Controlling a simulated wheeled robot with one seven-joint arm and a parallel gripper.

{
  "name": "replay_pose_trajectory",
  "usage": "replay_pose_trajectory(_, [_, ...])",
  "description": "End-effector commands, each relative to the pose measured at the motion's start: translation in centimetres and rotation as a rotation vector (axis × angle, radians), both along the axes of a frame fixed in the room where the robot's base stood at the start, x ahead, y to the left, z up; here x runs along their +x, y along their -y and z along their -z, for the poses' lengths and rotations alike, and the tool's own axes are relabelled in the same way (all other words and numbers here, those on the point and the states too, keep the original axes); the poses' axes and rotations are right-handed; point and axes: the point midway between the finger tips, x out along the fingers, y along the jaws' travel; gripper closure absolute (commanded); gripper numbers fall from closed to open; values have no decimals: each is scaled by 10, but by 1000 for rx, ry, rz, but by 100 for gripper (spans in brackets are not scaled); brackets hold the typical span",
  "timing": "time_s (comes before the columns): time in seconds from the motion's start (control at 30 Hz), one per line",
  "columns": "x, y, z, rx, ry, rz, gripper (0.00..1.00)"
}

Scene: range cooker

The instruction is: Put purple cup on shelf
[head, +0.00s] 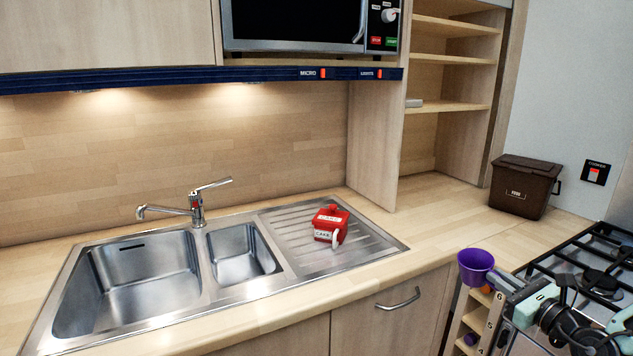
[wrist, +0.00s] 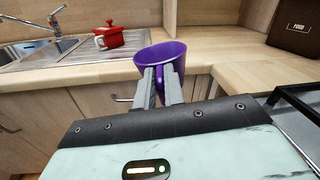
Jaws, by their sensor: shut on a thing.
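The purple cup (head: 476,266) is held in front of the counter edge at the lower right of the head view, its open top facing up. My gripper (head: 500,283) is shut on it from the right. In the wrist view the purple cup (wrist: 163,67) is between the two grey fingers of my gripper (wrist: 161,78), upright or slightly tilted. The wooden shelf unit (head: 452,106) stands at the back right, with several open boards above the counter. A small light-coloured object (head: 414,103) lies on its lowest visible board.
A red lidded pot (head: 330,224) sits on the drainer beside the sink (head: 145,280). A dark brown food bin (head: 524,186) stands on the counter right of the shelf unit. The hob (head: 590,270) is at the right. The counter below the shelf unit (head: 440,215) is clear.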

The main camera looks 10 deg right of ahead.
Motion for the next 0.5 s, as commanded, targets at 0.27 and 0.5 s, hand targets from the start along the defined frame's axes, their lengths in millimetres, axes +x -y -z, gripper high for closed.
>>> replay_pose_trajectory(0.27, [1,-70,56,14,-6,50,100])
replay_pose_trajectory(0.5, [-11,-129,100,11,-6,105,100])
